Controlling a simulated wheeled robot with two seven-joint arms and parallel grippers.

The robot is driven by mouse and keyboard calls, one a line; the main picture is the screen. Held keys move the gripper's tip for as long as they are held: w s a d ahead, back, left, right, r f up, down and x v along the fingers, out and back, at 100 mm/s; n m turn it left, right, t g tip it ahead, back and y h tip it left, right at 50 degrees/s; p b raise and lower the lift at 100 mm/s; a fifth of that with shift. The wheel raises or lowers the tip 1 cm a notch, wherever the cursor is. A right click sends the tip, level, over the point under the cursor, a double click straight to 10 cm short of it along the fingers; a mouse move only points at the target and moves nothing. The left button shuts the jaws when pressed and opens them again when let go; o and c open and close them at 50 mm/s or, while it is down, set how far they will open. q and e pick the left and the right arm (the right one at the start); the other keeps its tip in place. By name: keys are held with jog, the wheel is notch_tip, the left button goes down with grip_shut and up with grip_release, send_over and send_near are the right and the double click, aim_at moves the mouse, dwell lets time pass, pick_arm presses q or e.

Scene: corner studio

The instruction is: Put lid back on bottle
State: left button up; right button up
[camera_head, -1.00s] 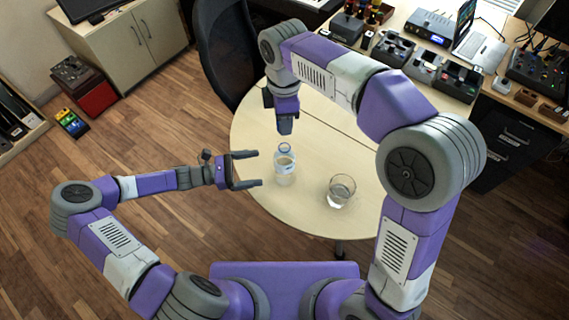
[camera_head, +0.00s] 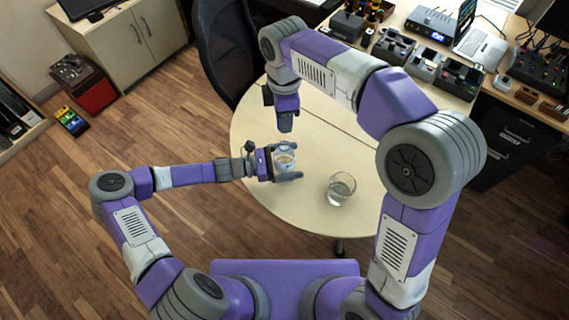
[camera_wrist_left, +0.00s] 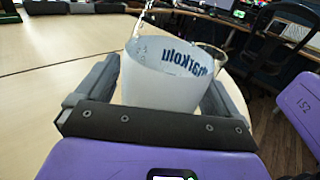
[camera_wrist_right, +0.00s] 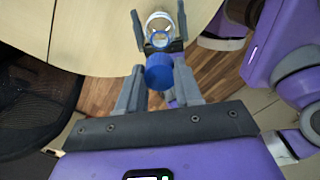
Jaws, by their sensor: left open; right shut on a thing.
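A clear bottle (camera_head: 285,159) with a white label stands upright on the round table (camera_head: 250,118). My left gripper (camera_head: 291,160) is open, with one finger on each side of the bottle. In the left wrist view the bottle's label (camera_wrist_left: 168,78) fills the space between the fingers. My right gripper (camera_head: 285,126) points down above and behind the bottle. In the right wrist view it is shut on the blue lid (camera_wrist_right: 159,73), and the bottle's open top (camera_wrist_right: 158,22) shows beyond it. The lid is hidden in the head view.
A drinking glass (camera_head: 341,189) stands on the table to the right of the bottle. A black chair (camera_head: 222,55) is behind the table's left edge. A desk with devices (camera_head: 428,65) is at the back right. The table's front is clear.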

pick_arm(q)
jog(key=c, duration=1.5)
pick_arm(e)
jog(key=shift+f, duration=2.5)
jog(key=shift+f, duration=0.9)
jog(key=shift+f, duration=0.55)
